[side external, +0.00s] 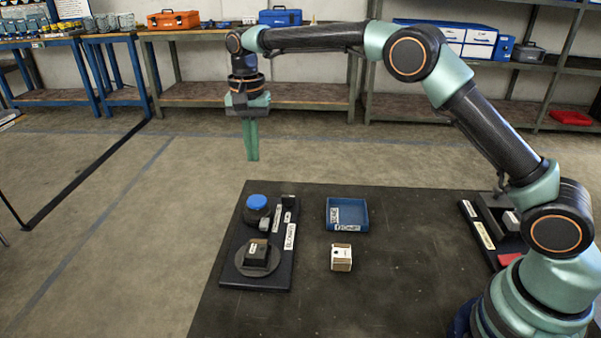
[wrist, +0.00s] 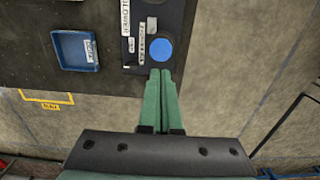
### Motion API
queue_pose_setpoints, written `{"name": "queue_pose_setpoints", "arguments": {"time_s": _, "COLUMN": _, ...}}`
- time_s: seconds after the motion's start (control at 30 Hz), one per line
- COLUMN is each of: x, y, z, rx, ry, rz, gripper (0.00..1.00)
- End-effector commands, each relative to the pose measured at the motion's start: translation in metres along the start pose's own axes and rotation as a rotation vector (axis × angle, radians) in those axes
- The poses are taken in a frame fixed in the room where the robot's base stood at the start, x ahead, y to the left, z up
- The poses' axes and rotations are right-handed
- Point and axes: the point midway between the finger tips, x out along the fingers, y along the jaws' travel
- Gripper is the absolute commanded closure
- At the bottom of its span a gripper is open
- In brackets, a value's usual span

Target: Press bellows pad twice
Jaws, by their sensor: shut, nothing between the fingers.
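A blue round pad (side external: 257,202) tops a dark cylinder at the far end of a black board (side external: 272,278) on the table; I take it as the bellows pad. It also shows as a blue disc (wrist: 161,49) in the wrist view, just beyond my fingertips. My gripper (side external: 252,158) points down, green fingers together and empty. In the side view it hangs above the pad with a clear gap. In the wrist view the closed fingertips (wrist: 160,72) appear at the pad's near edge; the height gap cannot be told there.
On the same board sit a dark block on a round grey plate (side external: 245,274) and labelled strips. A blue tray (side external: 346,205) and a small pale box (side external: 341,258) stand to the right. A dark rack (side external: 492,218) is at the right edge. The table's middle right is clear.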

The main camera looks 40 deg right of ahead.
Motion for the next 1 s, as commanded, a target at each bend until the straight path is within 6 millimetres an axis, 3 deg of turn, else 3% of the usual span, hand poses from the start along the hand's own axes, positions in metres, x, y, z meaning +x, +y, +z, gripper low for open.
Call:
{"name": "queue_pose_setpoints", "arguments": {"time_s": 0.3, "x": 0.064, "y": 0.001, "z": 0.0, "rx": 0.0, "ry": -0.002, "rz": 0.003, "gripper": 1.0}}
{"name": "queue_pose_setpoints", "arguments": {"time_s": 0.5, "x": 0.093, "y": 0.001, "z": 0.0, "rx": 0.0, "ry": -0.001, "rz": 0.002, "gripper": 1.0}}
{"name": "queue_pose_setpoints", "arguments": {"time_s": 0.7, "x": 0.106, "y": 0.001, "z": 0.0, "rx": 0.0, "ry": -0.001, "rz": 0.001, "gripper": 1.0}}
{"name": "queue_pose_setpoints", "arguments": {"time_s": 1.0, "x": 0.107, "y": 0.001, "z": 0.0, "rx": 0.0, "ry": 0.0, "rz": 0.0, "gripper": 1.0}}
